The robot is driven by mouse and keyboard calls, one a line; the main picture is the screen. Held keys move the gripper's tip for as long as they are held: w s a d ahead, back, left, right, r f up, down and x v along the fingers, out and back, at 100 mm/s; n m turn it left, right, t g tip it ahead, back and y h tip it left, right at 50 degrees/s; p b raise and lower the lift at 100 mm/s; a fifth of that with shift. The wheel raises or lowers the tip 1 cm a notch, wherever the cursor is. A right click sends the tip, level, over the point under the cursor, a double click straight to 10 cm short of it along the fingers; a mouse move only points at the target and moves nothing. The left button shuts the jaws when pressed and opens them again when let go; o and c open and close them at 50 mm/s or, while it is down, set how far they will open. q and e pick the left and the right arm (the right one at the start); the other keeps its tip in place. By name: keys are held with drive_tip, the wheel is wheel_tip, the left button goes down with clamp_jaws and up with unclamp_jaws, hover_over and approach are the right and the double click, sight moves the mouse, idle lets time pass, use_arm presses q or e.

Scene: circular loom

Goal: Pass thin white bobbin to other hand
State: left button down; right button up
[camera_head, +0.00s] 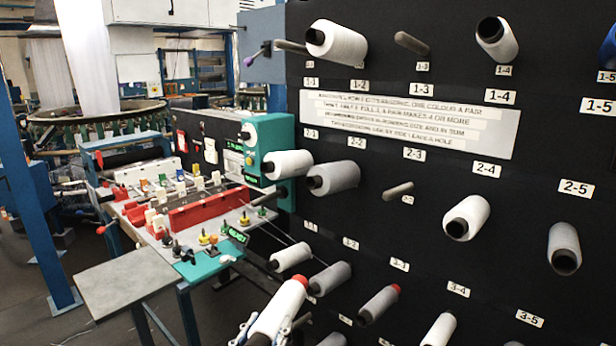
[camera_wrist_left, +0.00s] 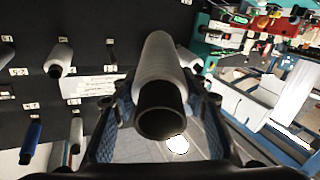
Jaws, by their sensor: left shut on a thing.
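A thin white bobbin (camera_head: 279,308) with a red tip is at the bottom of the head view, tilted with its tip up and to the right. My left gripper (camera_head: 270,329) is shut around its lower part, and the picture's bottom edge cuts the gripper off. In the left wrist view the white bobbin (camera_wrist_left: 157,70) lies between the blue mesh fingers of my left gripper (camera_wrist_left: 163,105), its dark hollow end facing the camera. My right gripper is in neither view.
A black peg board (camera_head: 400,120) with several white and grey bobbins and some bare pegs fills the right side. A grey table (camera_head: 120,278) stands at the left, in front of a red and teal machine (camera_head: 190,205). A blue post (camera_head: 40,215) stands far left.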

use_arm(q)
drive_tip(key=s+a+f+n+y+b, duration=0.2)
drive_tip(key=s+a+f+n+y, duration=0.1)
drive_tip(key=s+a, duration=0.6)
drive_tip(key=a+f+y, duration=0.1)
drive_tip(key=a+y, duration=0.1)
drive_tip(key=shift+a+f+t, duration=0.2)
drive_tip(key=shift+a+t, duration=0.15)
drive_tip(key=shift+t, duration=0.05)
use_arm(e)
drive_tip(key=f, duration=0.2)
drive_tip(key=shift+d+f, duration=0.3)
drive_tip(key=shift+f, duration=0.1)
use_arm(q)
drive_tip(key=shift+d, duration=0.1)
drive_tip(key=d+r+m+g+h, duration=0.2)
drive_tip(key=d+m+g+h, duration=0.8)
drive_tip(key=d+h, duration=0.6)
drive_tip(key=shift+d+m, duration=0.4)
drive_tip(key=shift+m, duration=0.8)
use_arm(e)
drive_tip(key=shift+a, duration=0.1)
use_arm(q)
drive_tip(key=shift+w, duration=0.1)
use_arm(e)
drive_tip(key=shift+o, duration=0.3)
